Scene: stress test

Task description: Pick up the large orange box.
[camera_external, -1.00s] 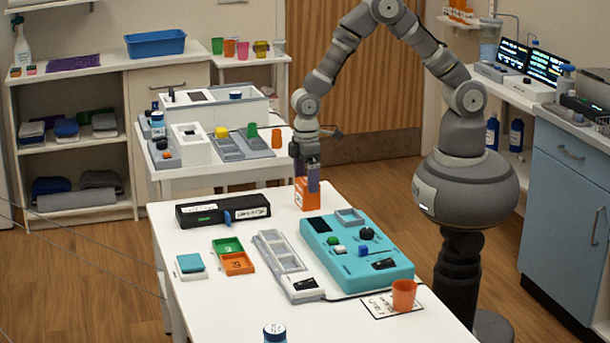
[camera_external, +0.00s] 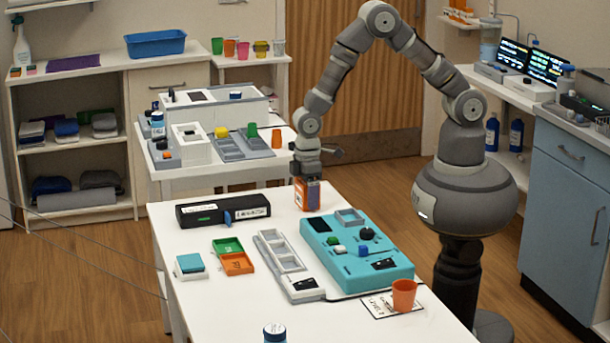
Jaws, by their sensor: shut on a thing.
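The large orange box (camera_external: 308,203) stands upright at the far edge of the white table (camera_external: 200,307). My gripper (camera_external: 307,184) reaches down over it from above and is shut on it. The fingers cover the upper part of the box. I cannot tell whether the bottom of the box touches the table.
A teal panel (camera_external: 345,267) with knobs lies just in front of the box, beside a grey tray (camera_external: 271,245). A black device (camera_external: 195,217) lies to the left. An orange cup (camera_external: 403,295) stands at the front right. The front left of the table is mostly clear.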

